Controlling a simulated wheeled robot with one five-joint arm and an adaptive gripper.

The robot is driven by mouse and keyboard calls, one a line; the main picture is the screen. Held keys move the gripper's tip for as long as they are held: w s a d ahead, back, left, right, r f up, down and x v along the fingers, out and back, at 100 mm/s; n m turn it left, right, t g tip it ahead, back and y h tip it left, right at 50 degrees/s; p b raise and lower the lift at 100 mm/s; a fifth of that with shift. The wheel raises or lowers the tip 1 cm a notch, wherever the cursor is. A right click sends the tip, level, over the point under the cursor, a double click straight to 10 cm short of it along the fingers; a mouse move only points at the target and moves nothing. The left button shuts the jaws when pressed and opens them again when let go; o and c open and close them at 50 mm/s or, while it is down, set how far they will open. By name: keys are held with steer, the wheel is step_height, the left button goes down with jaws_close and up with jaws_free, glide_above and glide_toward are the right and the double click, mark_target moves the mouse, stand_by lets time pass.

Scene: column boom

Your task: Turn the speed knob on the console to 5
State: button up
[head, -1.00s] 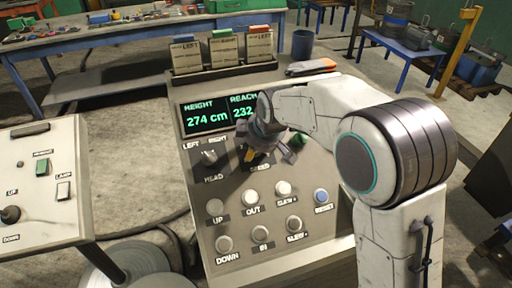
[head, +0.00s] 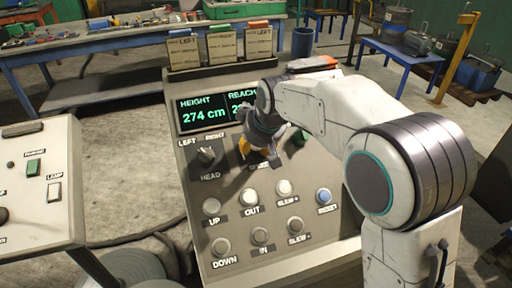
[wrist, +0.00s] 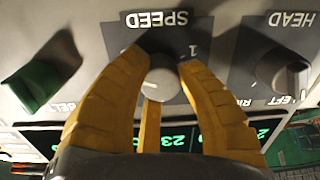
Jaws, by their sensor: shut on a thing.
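The speed knob (wrist: 160,82) is a round grey-white knob on the console (head: 185,190). In the wrist view it sits between the yellow fingers of my gripper (wrist: 160,75), upside down below the SPEED label (wrist: 160,19). The fingers are closed on it. A "1" mark shows beside it; the other scale marks and the pointer setting are hidden or unclear. In the head view my gripper (head: 247,150) comes down onto the console below the display, and its body hides the knob.
The HEAD knob (head: 206,156) is left of the gripper in the head view. A green BELT knob (wrist: 42,84) is on the other side. Round buttons (head: 252,195) fill the lower panel. The display (head: 205,113) reads height 274 cm; the reach value is partly covered.

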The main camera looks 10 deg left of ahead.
steer(key=shift+w+a+r, duration=0.1)
stand_by(0.4)
steer(key=o, duration=1.2)
steer(key=v, duration=1.2)
steer(key=shift+m, duration=0.3)
